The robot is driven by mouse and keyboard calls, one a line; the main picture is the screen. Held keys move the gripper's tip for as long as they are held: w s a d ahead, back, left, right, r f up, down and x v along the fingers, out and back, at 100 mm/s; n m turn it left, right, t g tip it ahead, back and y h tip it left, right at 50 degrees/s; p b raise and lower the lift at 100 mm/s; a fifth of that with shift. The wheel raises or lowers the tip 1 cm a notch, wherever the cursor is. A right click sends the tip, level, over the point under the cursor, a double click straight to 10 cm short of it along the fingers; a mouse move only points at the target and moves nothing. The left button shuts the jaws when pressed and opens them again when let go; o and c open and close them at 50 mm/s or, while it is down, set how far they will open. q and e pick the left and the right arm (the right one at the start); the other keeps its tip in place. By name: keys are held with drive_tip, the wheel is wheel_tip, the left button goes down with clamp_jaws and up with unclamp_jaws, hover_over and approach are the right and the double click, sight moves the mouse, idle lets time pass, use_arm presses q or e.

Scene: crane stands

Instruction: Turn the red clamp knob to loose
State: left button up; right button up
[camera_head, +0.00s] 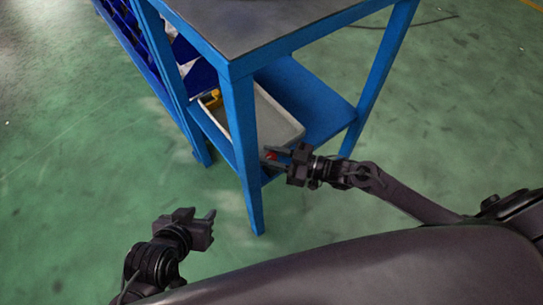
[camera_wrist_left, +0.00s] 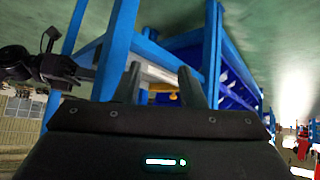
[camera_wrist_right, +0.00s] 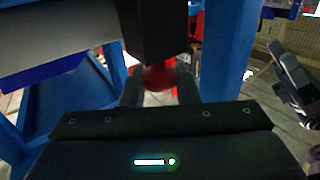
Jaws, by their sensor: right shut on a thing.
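The red clamp knob (camera_head: 271,156) is a small red spot beside the front leg of the blue stand, near the lower shelf. In the right wrist view the round red knob (camera_wrist_right: 160,75) sits between my right fingers, under a dark block (camera_wrist_right: 154,28). My right gripper (camera_head: 275,155) is shut on the knob; it also shows in the right wrist view (camera_wrist_right: 160,90). Its fingers partly hide the knob, and I cannot read its turn. My left gripper (camera_head: 212,221) is open and empty over the floor, away from the stand, with parted fingers in the left wrist view (camera_wrist_left: 160,85).
The blue stand has a grey top (camera_head: 255,22) and a lower shelf (camera_head: 315,98). A pale tray (camera_head: 290,122) lies on that shelf, with a yellow item (camera_head: 212,97) near its far left end. Green floor (camera_head: 80,190) is clear at left.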

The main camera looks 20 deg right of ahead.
use_arm(q)
drive_tip(key=shift+w+d+r+t, duration=0.15)
drive_tip(key=shift+w+r+t, duration=0.15)
drive_tip(key=shift+w+r, duration=0.25)
use_arm(e)
drive_tip(key=shift+g, duration=0.3)
drive_tip(key=o, duration=1)
drive_tip(key=shift+c, duration=0.2)
drive_tip(key=shift+s+d, duration=0.1)
drive_tip(key=shift+d, duration=0.05)
use_arm(q)
drive_tip(key=s+a+f+g+y+p, duration=0.1)
drive_tip(key=s+a+f+g, duration=0.1)
drive_tip(key=s+f+g, duration=0.1)
drive_tip(key=shift+s+f, duration=0.4)
drive_tip(key=shift+s, duration=0.45)
use_arm(e)
drive_tip(key=v, duration=0.7)
drive_tip(key=shift+d, duration=0.2)
